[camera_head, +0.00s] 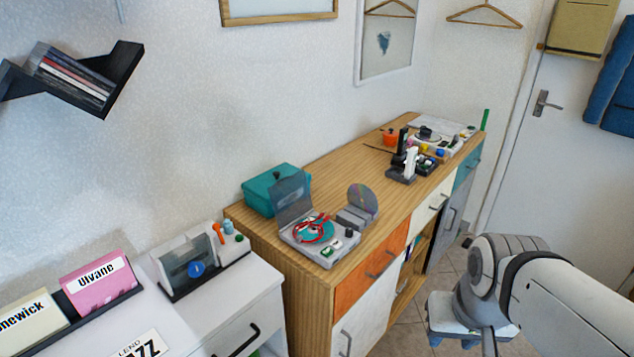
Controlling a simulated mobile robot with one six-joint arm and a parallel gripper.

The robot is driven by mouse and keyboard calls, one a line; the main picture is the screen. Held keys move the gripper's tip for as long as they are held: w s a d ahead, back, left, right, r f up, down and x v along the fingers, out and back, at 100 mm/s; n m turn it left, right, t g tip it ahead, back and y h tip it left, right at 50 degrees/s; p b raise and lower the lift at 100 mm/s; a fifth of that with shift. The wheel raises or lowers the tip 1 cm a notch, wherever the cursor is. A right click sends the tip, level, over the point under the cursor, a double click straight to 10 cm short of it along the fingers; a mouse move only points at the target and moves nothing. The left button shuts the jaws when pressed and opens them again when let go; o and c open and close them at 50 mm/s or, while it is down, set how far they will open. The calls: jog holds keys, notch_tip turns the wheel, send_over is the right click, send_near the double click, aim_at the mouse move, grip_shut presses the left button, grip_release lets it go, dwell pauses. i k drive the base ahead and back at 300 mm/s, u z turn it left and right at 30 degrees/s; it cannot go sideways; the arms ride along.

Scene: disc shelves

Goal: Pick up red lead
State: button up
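The red lead (309,231) lies in loose coils on a grey disc player with its lid raised (326,252). The player stands on the near end of the wooden sideboard (344,207). A teal disc shows under the lead. The lead's ends are too small to make out. My arm (560,300) reaches in from the lower right, well to the right of the player and in front of the sideboard.
A teal box (268,190) stands behind the player, and a grey stand holding a disc (360,204) is on its right. A white cabinet (225,300) with a device (200,262) is at the left. More devices crowd the sideboard's far end. Some bare wood lies between.

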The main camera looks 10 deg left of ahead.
aim_at(299, 239)
jog(key=u, duration=0.55)
jog(key=i, duration=0.9)
jog(key=u, duration=0.55)
jog(key=k, duration=0.95)
jog(key=u, duration=0.15)
jog(key=i, duration=0.95)
jog(key=z, duration=0.05)
